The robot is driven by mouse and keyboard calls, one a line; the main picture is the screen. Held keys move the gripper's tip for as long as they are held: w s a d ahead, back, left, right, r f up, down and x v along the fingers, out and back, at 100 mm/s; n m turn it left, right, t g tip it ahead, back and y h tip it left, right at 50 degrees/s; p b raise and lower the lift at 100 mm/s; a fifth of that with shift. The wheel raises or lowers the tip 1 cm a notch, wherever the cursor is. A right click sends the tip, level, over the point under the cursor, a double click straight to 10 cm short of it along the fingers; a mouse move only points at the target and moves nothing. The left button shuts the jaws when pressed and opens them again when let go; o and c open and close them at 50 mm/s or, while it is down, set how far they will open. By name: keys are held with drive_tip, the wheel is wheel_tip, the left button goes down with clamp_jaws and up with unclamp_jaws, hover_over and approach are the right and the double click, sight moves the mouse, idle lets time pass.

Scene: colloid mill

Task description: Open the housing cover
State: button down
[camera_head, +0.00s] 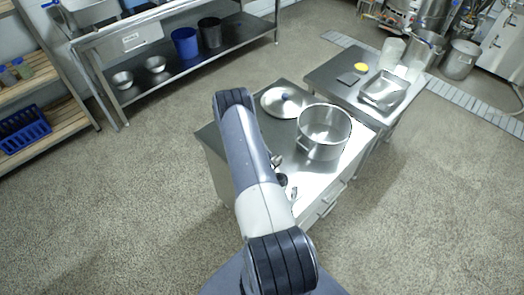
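No housing cover can be made out for certain. A round metal lid (284,101) with a blue knob lies flat on the steel-topped cabinet (314,181) in the middle of the head view. An open, empty-looking metal pot (323,131) with side handles stands beside it, to the right. My arm rises from the bottom and covers the cabinet's left part. My gripper cannot be made out; my own arm links block the view there. Small dark and metallic parts show at the arm's right edge, and I cannot tell what they belong to.
A second table (328,75) with a metal tray (384,90) and a yellow item (361,67) adjoins at the right. Steel machines and a pot (460,60) stand at the upper right. A steel shelf with blue bucket (185,43) stands behind.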

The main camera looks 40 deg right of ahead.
drive_tip(key=c, duration=1.2)
unclamp_jaws()
drive_tip(key=shift+o, duration=0.2)
drive_tip(key=shift+s+f+t+b, duration=0.15)
drive_tip(key=shift+t+b, duration=0.15)
drive_tip(key=shift+b, duration=0.75)
